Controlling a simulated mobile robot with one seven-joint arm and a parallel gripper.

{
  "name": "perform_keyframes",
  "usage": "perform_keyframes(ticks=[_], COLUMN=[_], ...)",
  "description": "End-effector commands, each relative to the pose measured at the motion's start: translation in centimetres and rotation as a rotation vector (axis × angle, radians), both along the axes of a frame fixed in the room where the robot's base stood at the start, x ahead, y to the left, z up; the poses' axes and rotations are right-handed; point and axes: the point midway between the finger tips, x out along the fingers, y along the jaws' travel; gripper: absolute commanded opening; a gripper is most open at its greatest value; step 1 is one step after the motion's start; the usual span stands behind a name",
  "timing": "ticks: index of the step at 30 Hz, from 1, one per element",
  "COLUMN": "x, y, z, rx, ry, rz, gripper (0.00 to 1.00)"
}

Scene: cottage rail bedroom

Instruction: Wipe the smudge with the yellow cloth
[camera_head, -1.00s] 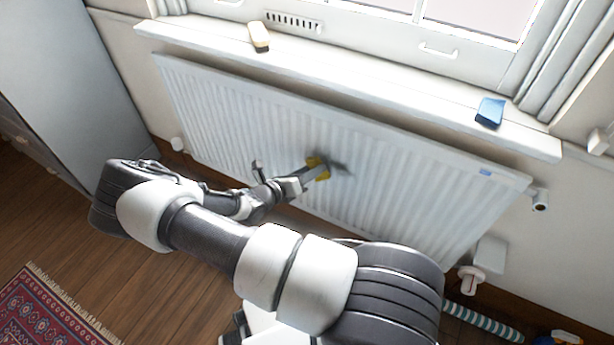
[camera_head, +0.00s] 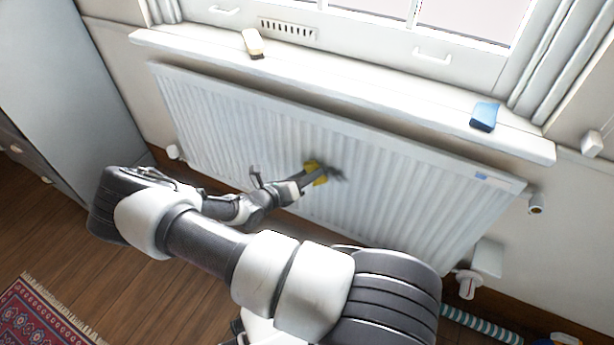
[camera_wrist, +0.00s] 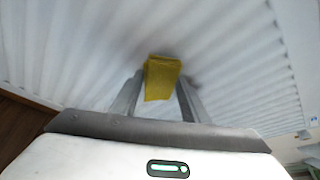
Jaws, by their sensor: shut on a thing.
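The yellow cloth (camera_head: 316,172) is between the fingers of my gripper (camera_head: 312,175) at the front of the white ribbed radiator (camera_head: 400,185). In the wrist view the folded cloth (camera_wrist: 161,78) sits between the two finger ends of my gripper (camera_wrist: 160,90). My gripper is shut on it. A dark grey smudge (camera_head: 337,174) shows on the radiator just right of the cloth in the head view. The cloth is against or very close to the radiator face; I cannot tell if it touches. Part of the smudge may be hidden behind the cloth.
Above the radiator, the white sill (camera_head: 360,88) bears a cream and black block (camera_head: 253,43) at left and a blue block (camera_head: 484,116) at right. A valve (camera_head: 468,282) is at the radiator's lower right. A striped roll (camera_head: 482,324) lies on the floor. A grey cabinet (camera_head: 60,80) stands left.

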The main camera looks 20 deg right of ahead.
Motion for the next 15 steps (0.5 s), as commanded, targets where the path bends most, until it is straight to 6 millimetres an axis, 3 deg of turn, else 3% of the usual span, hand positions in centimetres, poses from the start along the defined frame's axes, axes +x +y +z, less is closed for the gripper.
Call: perform_keyframes(ticks=[15], x=[0.63], y=[-0.88], z=[-0.01], rx=[-0.001], ry=[0.0], rz=[-0.001], gripper=[0.24])
